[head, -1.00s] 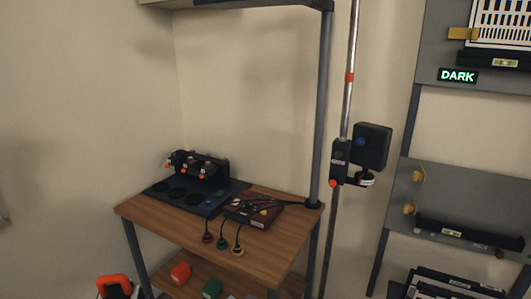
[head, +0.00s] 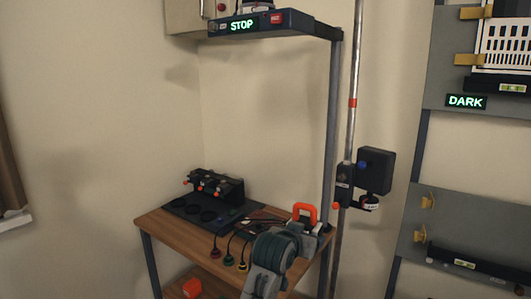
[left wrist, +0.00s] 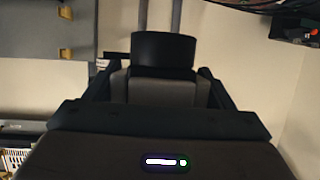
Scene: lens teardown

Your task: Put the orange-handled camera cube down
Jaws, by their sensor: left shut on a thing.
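The camera cube shows its orange handle (head: 305,208) upright in the head view, in front of the table's right back corner and the grey post. My left gripper (head: 300,230) is shut on the cube, and my arm, coming up from the bottom, hides much of its body. I cannot tell whether the cube touches the tabletop. In the left wrist view, a dark block with a black cylinder (left wrist: 163,50) sits between the fingers of my left gripper (left wrist: 162,90). My right gripper is not in view.
The wooden table (head: 168,228) carries a black mat with round recesses (head: 190,210) and a black rack (head: 217,186). Cables with coloured ends (head: 228,260) hang over its front edge. A pole-mounted black box (head: 375,171) stands right of the post. A STOP sign (head: 242,26) is above.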

